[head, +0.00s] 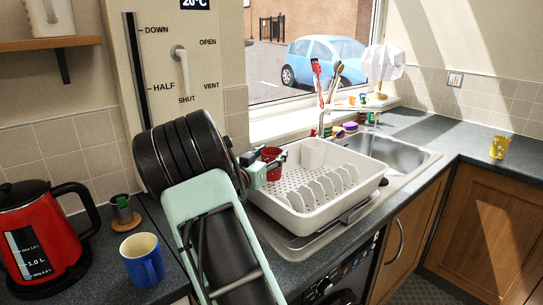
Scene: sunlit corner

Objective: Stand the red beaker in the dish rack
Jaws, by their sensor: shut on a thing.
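The red beaker (273,172) is at the back left corner of the white dish rack (340,206), upright as far as I see. My gripper (269,163) is shut on the beaker, reaching in from the left, with its dark fingers across the beaker's side. The beaker is over or inside the rack. I cannot tell whether its base touches the rack floor. My own arm hides the left part of the rack. The rack has a perforated floor and a row of plate slots at its front right.
The sink (385,152) and tap lie behind. A yellow cup (499,147) is far right.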

